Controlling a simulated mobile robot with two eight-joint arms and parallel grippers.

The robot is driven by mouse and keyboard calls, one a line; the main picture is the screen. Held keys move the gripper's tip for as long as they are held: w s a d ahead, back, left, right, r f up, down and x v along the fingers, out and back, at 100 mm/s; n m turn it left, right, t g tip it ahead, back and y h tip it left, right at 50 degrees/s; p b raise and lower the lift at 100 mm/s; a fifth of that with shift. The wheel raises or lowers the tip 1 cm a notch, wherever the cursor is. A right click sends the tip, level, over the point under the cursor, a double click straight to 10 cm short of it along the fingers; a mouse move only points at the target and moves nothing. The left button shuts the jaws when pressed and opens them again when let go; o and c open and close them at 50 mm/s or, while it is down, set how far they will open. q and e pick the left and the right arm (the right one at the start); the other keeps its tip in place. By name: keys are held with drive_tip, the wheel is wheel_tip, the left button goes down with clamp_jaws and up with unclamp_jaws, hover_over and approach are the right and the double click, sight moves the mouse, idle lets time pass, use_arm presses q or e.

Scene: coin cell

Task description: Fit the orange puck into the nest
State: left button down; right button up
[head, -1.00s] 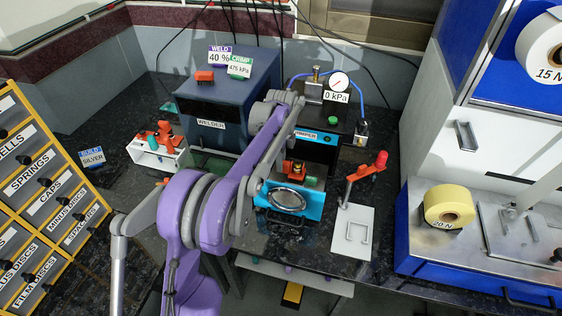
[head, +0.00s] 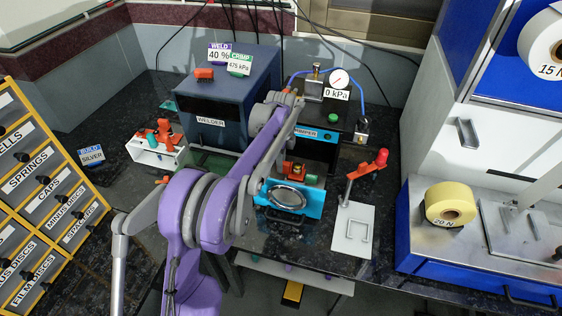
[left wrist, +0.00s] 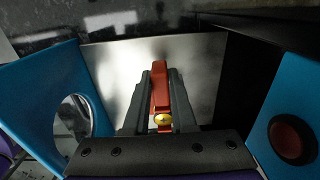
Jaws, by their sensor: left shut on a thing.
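My left arm reaches over the bench to the front of the crimper (head: 305,133). In the left wrist view my left gripper (left wrist: 160,78) has its dark fingers closed on an orange-red piece, which looks like the orange puck (left wrist: 159,90). A small brass disc (left wrist: 163,121) shows at its near end. An orange piece with a yellowish part (head: 295,169) shows at the crimper front in the head view. A blue panel with a round window (head: 287,197) stands below it. I cannot make out the nest. My right gripper is not in view.
A blue panel with a round opening (left wrist: 75,118) is close on the left of the fingers, and another with a dark red button (left wrist: 291,136) on the right. A white stand with an orange lever (head: 352,226) is right of the crimper. The welder (head: 225,110) stands behind left.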

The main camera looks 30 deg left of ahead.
use_arm(q)
drive_tip(key=shift+f, duration=0.45)
drive_tip(key=c, duration=0.7)
unclamp_jaws()
drive_tip(key=shift+o, duration=0.2)
drive_tip(key=shift+r, duration=0.1)
wheel_tip(320, 180, up, 11)
drive_tip(key=shift+f, duration=0.2)
